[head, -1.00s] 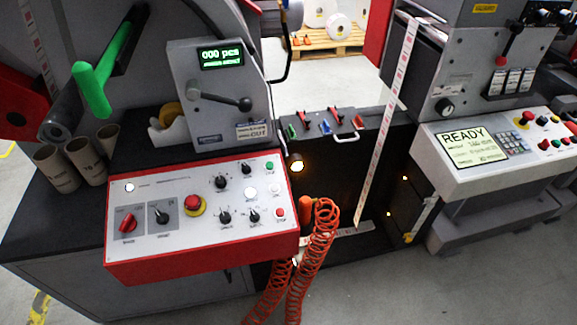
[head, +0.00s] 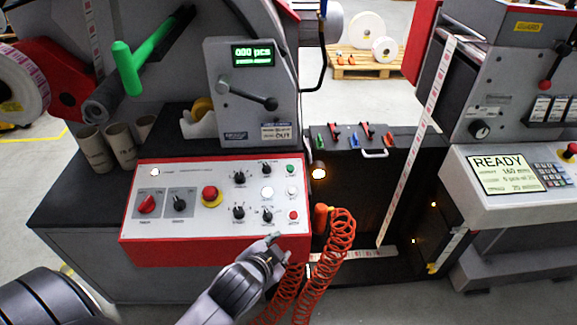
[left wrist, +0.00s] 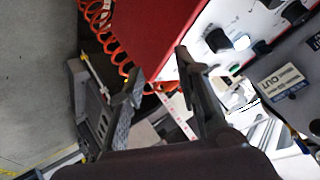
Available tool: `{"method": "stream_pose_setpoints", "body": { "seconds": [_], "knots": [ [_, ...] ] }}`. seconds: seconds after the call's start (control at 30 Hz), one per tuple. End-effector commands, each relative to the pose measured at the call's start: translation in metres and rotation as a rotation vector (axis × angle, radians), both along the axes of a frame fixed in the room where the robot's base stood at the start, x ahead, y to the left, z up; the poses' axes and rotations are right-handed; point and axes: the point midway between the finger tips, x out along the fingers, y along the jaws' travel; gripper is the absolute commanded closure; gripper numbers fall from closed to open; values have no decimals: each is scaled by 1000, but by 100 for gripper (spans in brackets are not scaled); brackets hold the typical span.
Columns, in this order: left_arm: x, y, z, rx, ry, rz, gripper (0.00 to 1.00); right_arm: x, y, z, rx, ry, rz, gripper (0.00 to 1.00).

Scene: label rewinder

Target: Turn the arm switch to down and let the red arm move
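The control panel (head: 215,222) is a white, red-edged sloped box at centre left. It carries a red rotary switch (head: 147,204), a black rotary switch (head: 180,204) on a grey plate and several black knobs (head: 239,177). Their small labels are unreadable, so I cannot tell which is the arm switch. A red arm-like part (head: 68,80) shows at upper left, behind the dark roller. My left gripper (head: 272,248) is before the panel's lower right front. In the left wrist view its fingers (left wrist: 158,64) are apart and empty, near the panel's red side. My right gripper is out of view.
A coiled orange hose (head: 330,250) hangs right of my left gripper. Cardboard cores (head: 95,150) stand behind the panel's left side. A grey box with a black lever (head: 245,97) stands behind the panel. Another machine's console (head: 510,175) stands at right.

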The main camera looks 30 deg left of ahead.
Motion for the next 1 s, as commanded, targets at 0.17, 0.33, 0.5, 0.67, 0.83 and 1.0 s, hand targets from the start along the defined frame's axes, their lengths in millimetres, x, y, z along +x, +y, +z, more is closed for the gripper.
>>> {"method": "stream_pose_setpoints", "body": {
  "seconds": [0.17,0.33,0.5,0.67,0.83,1.0],
  "knots": [
    [52,-5,68,174,-266,-116,69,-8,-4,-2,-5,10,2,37],
    [92,-24,137,389,-540,-250,69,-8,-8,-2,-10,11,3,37],
    [115,-66,225,711,-888,-427,69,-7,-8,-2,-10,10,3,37],
    [102,-143,304,1208,-1323,-675,69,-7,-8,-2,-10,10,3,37],
    [65,-219,306,1839,-1728,-997,69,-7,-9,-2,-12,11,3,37],
    [60,-230,237,-2005,1581,1168,69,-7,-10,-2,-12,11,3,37]
  ]
}}
